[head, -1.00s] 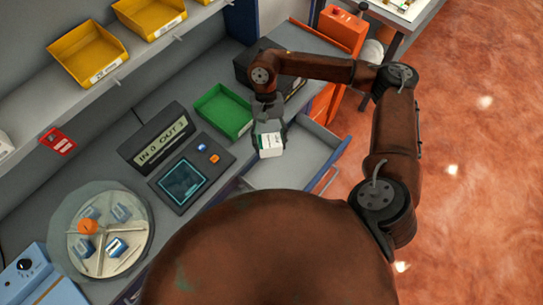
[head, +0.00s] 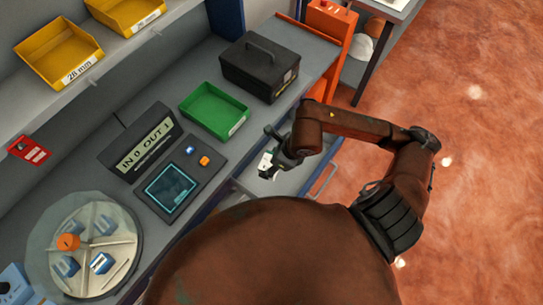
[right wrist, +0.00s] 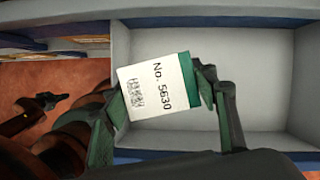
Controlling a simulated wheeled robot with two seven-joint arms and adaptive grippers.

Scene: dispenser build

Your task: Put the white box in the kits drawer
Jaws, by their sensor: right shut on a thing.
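The white box (head: 267,164) is held in my right gripper (head: 277,160) over the open drawer (head: 324,182). In the right wrist view the white box (right wrist: 155,92) shows a "No. 5630" label, a code patch and a green edge, with the gripper fingers on either side of it. The box sits tilted there and overlaps the left wall of the drawer (right wrist: 220,75), whose visible inside is bare and grey. A small dark gripper, seemingly my left one (right wrist: 42,103), shows far off over the floor; its jaws are too small to judge.
A green bin (head: 214,109) and a black case (head: 260,66) stand on the bench behind the drawer. A panel with a screen (head: 172,187) and a round divided tray (head: 84,244) lie to the left. Yellow bins (head: 60,52) sit on the shelf.

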